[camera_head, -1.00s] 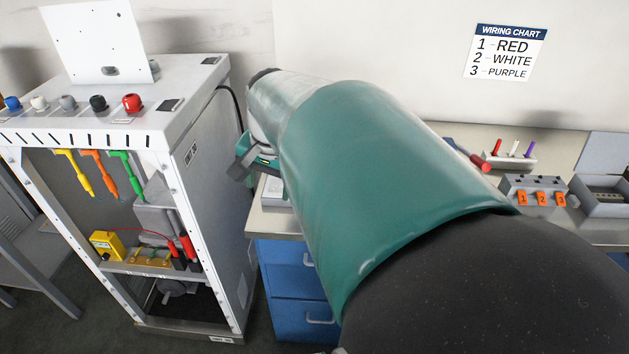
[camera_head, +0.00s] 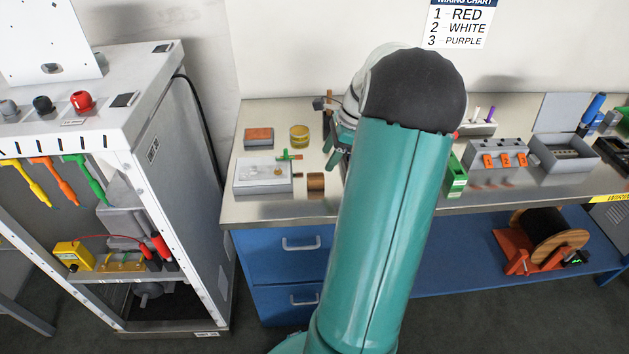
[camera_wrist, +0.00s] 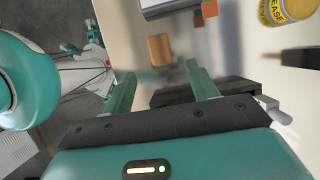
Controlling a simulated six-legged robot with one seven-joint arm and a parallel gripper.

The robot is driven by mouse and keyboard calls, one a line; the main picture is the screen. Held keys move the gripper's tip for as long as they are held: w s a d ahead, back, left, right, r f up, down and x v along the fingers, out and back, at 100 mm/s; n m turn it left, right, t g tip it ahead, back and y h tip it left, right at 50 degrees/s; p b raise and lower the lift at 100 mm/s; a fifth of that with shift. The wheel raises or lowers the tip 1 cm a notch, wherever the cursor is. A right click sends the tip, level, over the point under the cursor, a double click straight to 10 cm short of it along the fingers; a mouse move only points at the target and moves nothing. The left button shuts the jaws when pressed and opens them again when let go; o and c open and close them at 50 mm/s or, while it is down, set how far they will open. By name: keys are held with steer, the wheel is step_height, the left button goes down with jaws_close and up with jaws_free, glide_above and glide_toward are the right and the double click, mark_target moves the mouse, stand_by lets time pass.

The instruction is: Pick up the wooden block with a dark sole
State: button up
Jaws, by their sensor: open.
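A small brown wooden block (camera_head: 316,182) stands near the front edge of the bench, right of a grey box; its left part looks darker. In the wrist view the block (camera_wrist: 160,48) lies beyond my fingertips, roughly in line with the gap between them. Its underside is hidden, so I cannot clearly make out the sole. My gripper (camera_wrist: 162,80) is open and empty, with its two green fingers apart. In the head view my gripper (camera_head: 336,148) is partly hidden behind my arm, above the bench and behind the block.
The grey box (camera_head: 250,178) with a green part on it stands left of the block. A yellow tin (camera_head: 299,135) and an orange-topped block (camera_head: 258,137) stand farther back. A tall equipment cabinet (camera_head: 165,190) is at the left. Sockets and trays fill the bench's right side.

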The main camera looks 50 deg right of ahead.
mark_target(316, 176)
steer(key=x, duration=0.9)
steer(key=shift+w+a, duration=0.15)
steer(key=shift+w, duration=0.05)
steer(key=c, duration=1.1)
steer(key=shift+o, duration=0.2)
steer(key=shift+r, duration=0.5)
step_height(316, 176, up, 2)
steer(key=shift+r, duration=0.2)
steer(key=s+a+r, duration=0.3)
steer(key=s+r, duration=0.6)
steer(key=s, duration=0.4)
steer(key=shift+s+r, duration=0.3)
